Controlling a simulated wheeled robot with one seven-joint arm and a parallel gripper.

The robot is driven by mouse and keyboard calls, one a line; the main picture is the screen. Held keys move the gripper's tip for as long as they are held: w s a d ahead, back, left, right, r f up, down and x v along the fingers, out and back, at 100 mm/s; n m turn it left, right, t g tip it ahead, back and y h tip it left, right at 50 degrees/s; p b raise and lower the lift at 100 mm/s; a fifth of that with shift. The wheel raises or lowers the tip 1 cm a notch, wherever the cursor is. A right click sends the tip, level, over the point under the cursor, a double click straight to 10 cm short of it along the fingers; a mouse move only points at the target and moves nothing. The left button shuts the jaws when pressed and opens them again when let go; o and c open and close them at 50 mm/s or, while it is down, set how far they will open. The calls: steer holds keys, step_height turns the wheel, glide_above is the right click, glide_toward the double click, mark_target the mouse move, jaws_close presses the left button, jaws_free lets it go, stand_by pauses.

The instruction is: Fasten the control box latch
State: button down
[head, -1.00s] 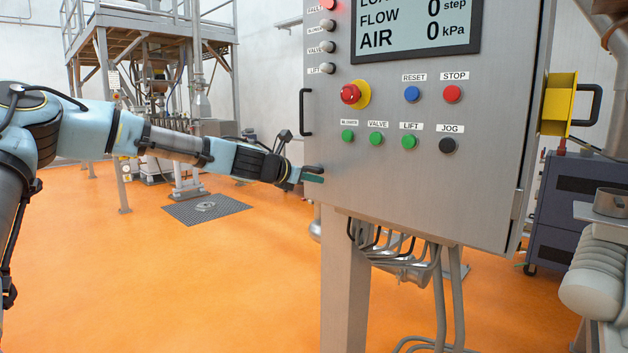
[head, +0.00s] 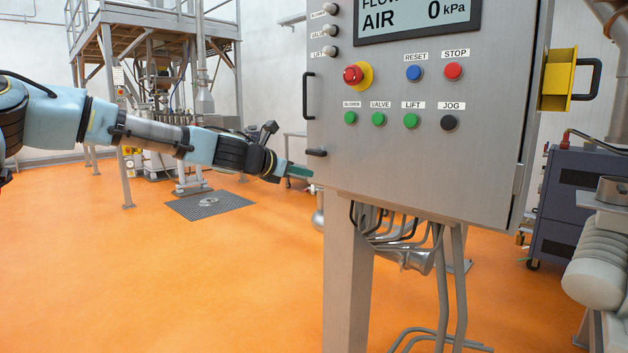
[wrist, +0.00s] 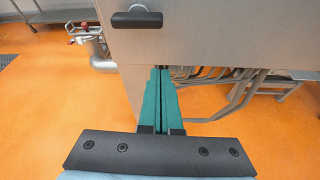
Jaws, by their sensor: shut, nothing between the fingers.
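The control box (head: 440,165) is a grey metal cabinet with its door closed or nearly so; I cannot tell if it is flush. Its latch (head: 316,153) is a small dark handle at the lower left of the door, lying about horizontal. In the wrist view the latch (wrist: 137,19) is a black bar on a round silver base, above and ahead of my fingers. My gripper (head: 306,172) has green fingers, shut and empty, just below the latch at the box's lower left edge. In the wrist view my gripper (wrist: 163,72) is apart from the latch.
A black door handle (head: 308,95) stands above the latch. Buttons and a red emergency knob (head: 353,75) are on the door. Below the box are a grey post (head: 348,270) and cables (head: 400,243). The orange floor at left is open.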

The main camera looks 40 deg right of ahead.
steer(key=shift+v, duration=2.25)
steer(key=shift+w, duration=0.1)
